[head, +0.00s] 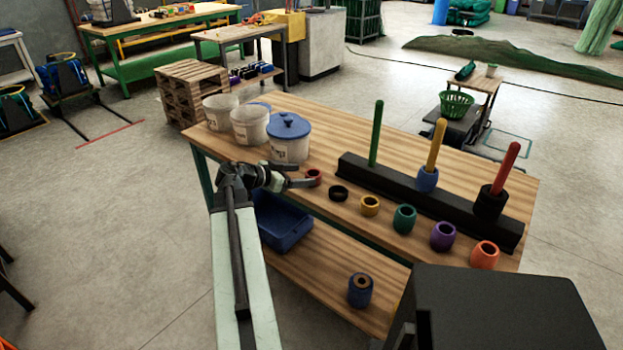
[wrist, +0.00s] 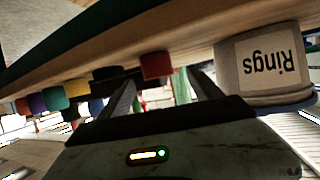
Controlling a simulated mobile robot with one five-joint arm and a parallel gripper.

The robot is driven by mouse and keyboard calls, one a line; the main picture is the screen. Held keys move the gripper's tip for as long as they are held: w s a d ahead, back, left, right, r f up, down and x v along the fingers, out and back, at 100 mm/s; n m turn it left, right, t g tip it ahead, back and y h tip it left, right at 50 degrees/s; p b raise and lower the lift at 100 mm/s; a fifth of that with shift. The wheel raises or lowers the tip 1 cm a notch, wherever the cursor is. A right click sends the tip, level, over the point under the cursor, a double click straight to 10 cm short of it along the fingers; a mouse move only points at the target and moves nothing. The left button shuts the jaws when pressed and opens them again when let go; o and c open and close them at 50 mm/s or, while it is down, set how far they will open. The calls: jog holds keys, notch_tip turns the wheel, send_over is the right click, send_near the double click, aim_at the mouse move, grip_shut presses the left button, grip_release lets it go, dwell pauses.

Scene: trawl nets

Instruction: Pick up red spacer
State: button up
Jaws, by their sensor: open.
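The red spacer (head: 314,177) is a small red ring standing on the wooden table, at the left end of a row of spacers. It also shows in the wrist view (wrist: 156,66), which is upside down, between and just beyond the fingertips. My gripper (head: 306,175) is open, low over the table, with its fingers pointing right and the red spacer at their tips. In the wrist view my gripper (wrist: 162,78) has one finger on each side of the spacer. Whether a finger touches it, I cannot tell.
Black (head: 339,193), yellow (head: 370,205), teal (head: 404,218), purple (head: 442,236) and orange (head: 485,254) rings continue the row. Behind stands a black pegged base (head: 395,192). A blue-lidded bucket (head: 289,140) labelled "Rings" stands close behind my gripper. A blue bin (head: 284,222) sits below.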

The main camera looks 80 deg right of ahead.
aim_at(318, 173)
jog(key=b+x, duration=0.2)
jog(key=x, duration=0.6)
jog(key=shift+s+b, duration=0.3)
jog(key=shift+b, duration=0.1)
jog(key=shift+r, duration=0.1)
jog(key=c, duration=1.4)
jog(key=shift+c, duration=0.2)
jog(key=shift+r, duration=0.1)
